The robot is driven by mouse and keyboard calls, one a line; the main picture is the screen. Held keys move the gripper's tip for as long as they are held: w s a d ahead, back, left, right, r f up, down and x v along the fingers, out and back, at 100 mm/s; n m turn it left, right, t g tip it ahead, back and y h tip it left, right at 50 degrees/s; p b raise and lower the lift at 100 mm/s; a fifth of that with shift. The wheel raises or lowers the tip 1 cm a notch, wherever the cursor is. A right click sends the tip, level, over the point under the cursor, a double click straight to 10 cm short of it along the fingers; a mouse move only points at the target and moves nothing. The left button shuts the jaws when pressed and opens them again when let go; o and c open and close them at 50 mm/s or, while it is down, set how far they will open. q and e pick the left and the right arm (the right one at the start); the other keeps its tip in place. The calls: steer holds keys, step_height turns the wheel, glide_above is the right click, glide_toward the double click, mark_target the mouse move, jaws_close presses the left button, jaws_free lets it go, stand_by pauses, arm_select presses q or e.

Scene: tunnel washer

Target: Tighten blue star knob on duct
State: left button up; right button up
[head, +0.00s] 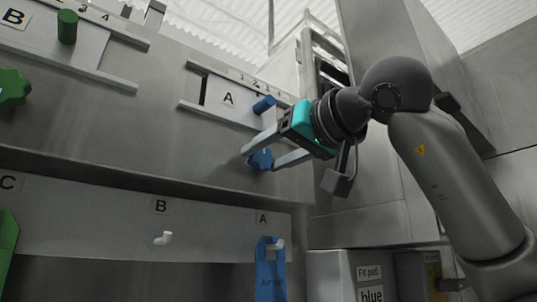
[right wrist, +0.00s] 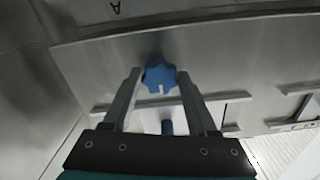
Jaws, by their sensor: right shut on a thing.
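The blue star knob (head: 262,160) sits on the grey metal duct face (head: 165,125), below the slide plate marked A (head: 228,99). My right gripper (head: 262,158) reaches in from the right with one finger on each side of the knob. The right wrist view shows the knob (right wrist: 160,75) between the fingertips (right wrist: 158,80), with a pale mark on its lower edge. The gripper is shut on the knob. The knob's stem and the far finger contact are partly hidden. My left gripper is not in view.
A blue cylindrical handle (head: 263,104) sticks out just above the gripper. A green star knob (head: 12,88) and green handle (head: 67,26) are at left. A blue tag (head: 270,270) hangs on hook A below. A grey cabinet wall (head: 390,30) stands right.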

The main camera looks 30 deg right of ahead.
steer(key=shift+c, duration=0.8)
